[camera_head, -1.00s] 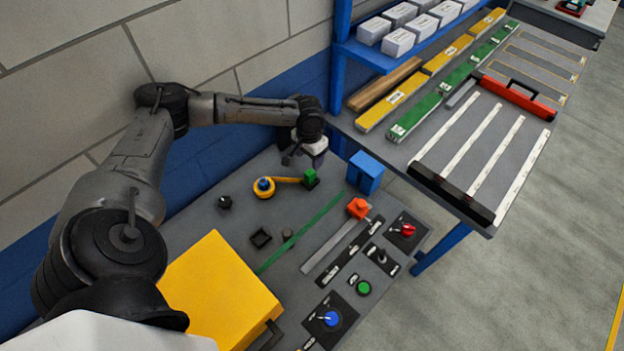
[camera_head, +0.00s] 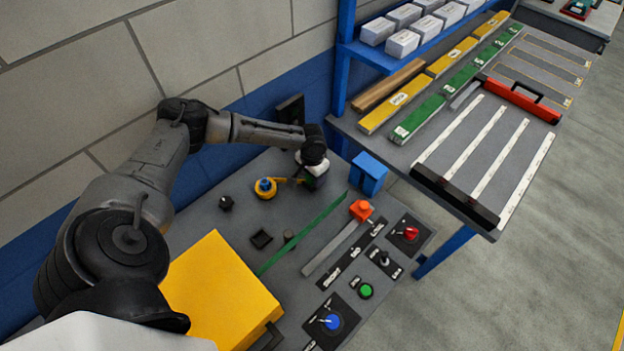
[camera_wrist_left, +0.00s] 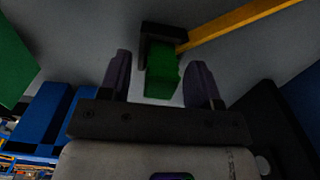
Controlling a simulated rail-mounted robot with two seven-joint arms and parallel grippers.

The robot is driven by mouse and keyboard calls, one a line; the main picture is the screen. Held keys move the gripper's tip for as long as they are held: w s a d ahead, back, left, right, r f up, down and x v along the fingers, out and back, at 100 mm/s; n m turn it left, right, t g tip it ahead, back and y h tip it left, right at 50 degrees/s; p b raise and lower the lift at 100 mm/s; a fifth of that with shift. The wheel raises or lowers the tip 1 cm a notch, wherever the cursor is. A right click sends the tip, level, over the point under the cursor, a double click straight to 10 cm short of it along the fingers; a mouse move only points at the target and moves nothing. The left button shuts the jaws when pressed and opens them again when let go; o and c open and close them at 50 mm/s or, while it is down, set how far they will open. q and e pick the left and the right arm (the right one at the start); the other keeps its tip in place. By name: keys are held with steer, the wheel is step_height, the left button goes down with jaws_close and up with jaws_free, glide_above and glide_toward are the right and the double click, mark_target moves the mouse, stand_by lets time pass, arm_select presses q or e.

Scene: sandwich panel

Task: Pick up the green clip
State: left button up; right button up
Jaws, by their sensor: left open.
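The green clip (camera_wrist_left: 162,72) shows in the left wrist view as a green block at the end of a yellow strap, with a dark piece at its far side. My left gripper (camera_wrist_left: 160,82) is open, with one finger on each side of the clip and small gaps visible beside it. In the head view my left gripper (camera_head: 312,182) is low over the far part of the grey panel, and it hides most of the clip. My right gripper is in neither view.
A yellow and blue round reel (camera_head: 265,188) stands left of the gripper. A blue block (camera_head: 368,173) is close on the right. A yellow case (camera_head: 222,292), an orange block (camera_head: 361,210) and several knobs are nearer. A shelf rack (camera_head: 345,60) stands behind.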

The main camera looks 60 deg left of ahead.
arm_select(q)
steer(key=shift+f, duration=0.1)
steer(key=shift+c, duration=0.2)
steer(key=c, duration=0.8)
steer(key=shift+c, duration=0.9)
step_height(320, 180, up, 4)
steer(key=shift+f+p, duration=0.1)
steer(key=shift+p, duration=0.2)
steer(key=w+d+r+p, duration=0.1)
steer(key=w+d+r, duration=0.2)
steer(key=d+r, duration=0.4)
steer(key=shift+d, duration=2.15)
steer(key=shift+r, duration=0.1)
